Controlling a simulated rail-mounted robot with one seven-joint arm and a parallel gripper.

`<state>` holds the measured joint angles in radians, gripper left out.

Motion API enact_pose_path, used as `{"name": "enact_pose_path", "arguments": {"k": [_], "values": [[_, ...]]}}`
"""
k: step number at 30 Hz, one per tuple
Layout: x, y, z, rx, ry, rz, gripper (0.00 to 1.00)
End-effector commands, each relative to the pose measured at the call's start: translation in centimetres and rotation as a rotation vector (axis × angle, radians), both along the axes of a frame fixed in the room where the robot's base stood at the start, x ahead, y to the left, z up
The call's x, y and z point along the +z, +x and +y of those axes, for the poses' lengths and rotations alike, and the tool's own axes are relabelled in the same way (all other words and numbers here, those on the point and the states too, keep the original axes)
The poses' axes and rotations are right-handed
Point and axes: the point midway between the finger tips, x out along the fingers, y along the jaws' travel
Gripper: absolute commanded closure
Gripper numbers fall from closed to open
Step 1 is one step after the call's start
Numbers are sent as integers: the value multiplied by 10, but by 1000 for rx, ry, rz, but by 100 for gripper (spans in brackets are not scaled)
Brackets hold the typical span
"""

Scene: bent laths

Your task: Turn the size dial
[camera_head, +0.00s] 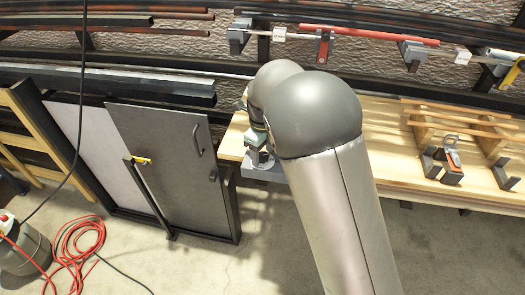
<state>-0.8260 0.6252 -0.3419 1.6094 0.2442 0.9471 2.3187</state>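My arm, with a grey rounded joint and a silver link, fills the middle of the head view and hides much of the bench behind it. A partly hidden grey-green device (257,137) shows at the left edge of the joint, above a grey block (262,173) at the left end of the wooden bench (395,165). I cannot tell whether this device is part of my arm or a machine. No size dial can be made out. My gripper cannot be made out, and my arm may be hiding it.
A grey and orange tool (452,157) stands on the bench at right, near a wooden rack with laths (480,128). A bar with clamps (340,33) runs along the wall. A grey door panel (165,150) leans at left. A coiled red hose (78,250) lies on the floor.

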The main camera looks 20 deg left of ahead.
Motion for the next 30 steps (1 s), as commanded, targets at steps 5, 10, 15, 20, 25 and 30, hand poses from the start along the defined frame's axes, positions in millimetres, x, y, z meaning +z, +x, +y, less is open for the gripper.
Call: {"name": "enact_pose_path", "arguments": {"k": [5,10,15,20,25,30], "values": [[4,0,0,1,0,0,44],[29,0,1,1,2,-3,44],[71,1,0,1,4,-5,44],[110,1,0,0,2,-4,44],[146,0,0,0,2,-3,44],[167,0,0,0,1,-1,44]]}}
